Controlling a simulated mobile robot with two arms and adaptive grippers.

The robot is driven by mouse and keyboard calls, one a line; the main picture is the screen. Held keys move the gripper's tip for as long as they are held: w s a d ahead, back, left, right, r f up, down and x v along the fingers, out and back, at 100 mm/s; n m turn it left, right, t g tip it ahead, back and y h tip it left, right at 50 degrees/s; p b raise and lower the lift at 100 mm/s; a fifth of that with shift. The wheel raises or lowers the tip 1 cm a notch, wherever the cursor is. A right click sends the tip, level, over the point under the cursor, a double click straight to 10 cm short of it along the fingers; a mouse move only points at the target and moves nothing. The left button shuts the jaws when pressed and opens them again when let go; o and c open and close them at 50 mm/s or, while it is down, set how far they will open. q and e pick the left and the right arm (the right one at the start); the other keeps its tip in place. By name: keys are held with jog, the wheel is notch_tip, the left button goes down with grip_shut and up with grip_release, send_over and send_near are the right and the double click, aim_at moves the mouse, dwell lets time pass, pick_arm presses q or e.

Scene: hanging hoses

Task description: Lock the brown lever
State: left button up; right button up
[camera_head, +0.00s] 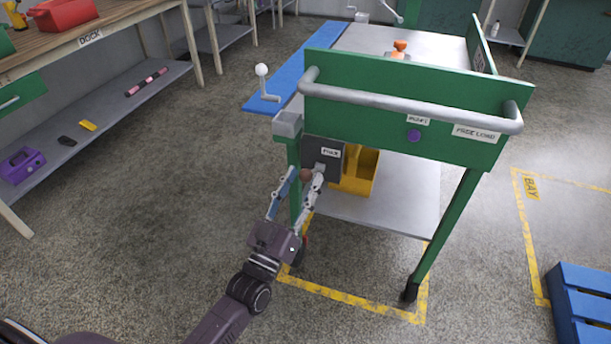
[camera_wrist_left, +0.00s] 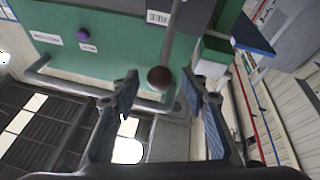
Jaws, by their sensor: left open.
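The brown lever's round knob (camera_head: 306,174) is at the dark box (camera_head: 323,155) under the near left corner of the green cart. My left gripper (camera_head: 305,180) is open, with one finger on each side of the knob. In the left wrist view the brown knob (camera_wrist_left: 159,78) appears between the two open fingertips (camera_wrist_left: 158,88), with a gap visible on both sides. A grey rod runs near the knob in that view. The lever's own shaft is mostly hidden in the head view. My right gripper is not in view.
The cart's grey handlebar (camera_head: 410,98) runs above the gripper, and a green leg (camera_head: 294,190) stands beside it. A yellow bin (camera_head: 358,172) is on the lower shelf. A white-knobbed lever (camera_head: 262,75) is at the cart's left. Open floor lies left.

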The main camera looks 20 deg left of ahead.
pick_arm(q)
jog(key=shift+x, duration=0.9)
jog(key=shift+c, duration=0.6)
jog(key=shift+f, duration=0.1)
grip_shut()
